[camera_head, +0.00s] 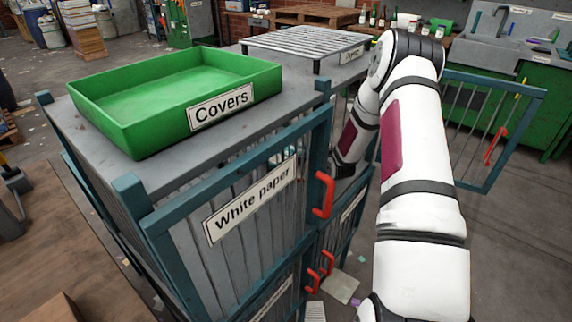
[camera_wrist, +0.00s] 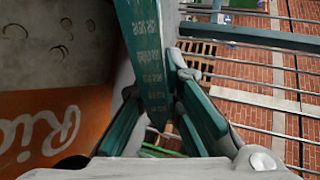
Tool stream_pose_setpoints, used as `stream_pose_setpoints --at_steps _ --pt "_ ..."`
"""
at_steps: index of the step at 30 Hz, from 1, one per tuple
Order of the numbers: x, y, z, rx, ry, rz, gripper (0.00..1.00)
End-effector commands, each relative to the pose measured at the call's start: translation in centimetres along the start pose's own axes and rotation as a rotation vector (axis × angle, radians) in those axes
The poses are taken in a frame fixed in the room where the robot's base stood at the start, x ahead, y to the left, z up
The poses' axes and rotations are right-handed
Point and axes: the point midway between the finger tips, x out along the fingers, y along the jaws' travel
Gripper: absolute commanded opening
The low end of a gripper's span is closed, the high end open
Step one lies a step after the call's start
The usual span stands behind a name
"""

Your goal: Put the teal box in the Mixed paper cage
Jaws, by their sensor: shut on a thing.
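In the wrist view my gripper (camera_wrist: 158,92) is shut on the teal box (camera_wrist: 148,40), a narrow teal face with pale lettering between its two fingers. The box's far part is out of frame. In the head view my white arm bends down behind the cage front, and both gripper and box are hidden. An open barred door (camera_head: 487,125) with a red handle stands right of my arm. No Mixed paper label is readable, so I cannot tell which cage that is.
A shut door labelled White paper (camera_head: 250,200) is at front left. A green Covers tray (camera_head: 175,90) and a metal rack (camera_head: 305,42) sit on top. In the wrist view a grey and orange printed thing (camera_wrist: 55,115) is close at left, with bars (camera_wrist: 265,75) at right.

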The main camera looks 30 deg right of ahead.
Motion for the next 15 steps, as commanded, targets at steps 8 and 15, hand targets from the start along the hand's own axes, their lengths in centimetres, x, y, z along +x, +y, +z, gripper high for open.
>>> stream_pose_setpoints --at_steps 8,15 --pt "-0.01 -0.02 0.0 0.0 0.0 0.0 0.21" --pt "-0.87 -0.1 -0.03 0.001 0.0 0.002 0.21"
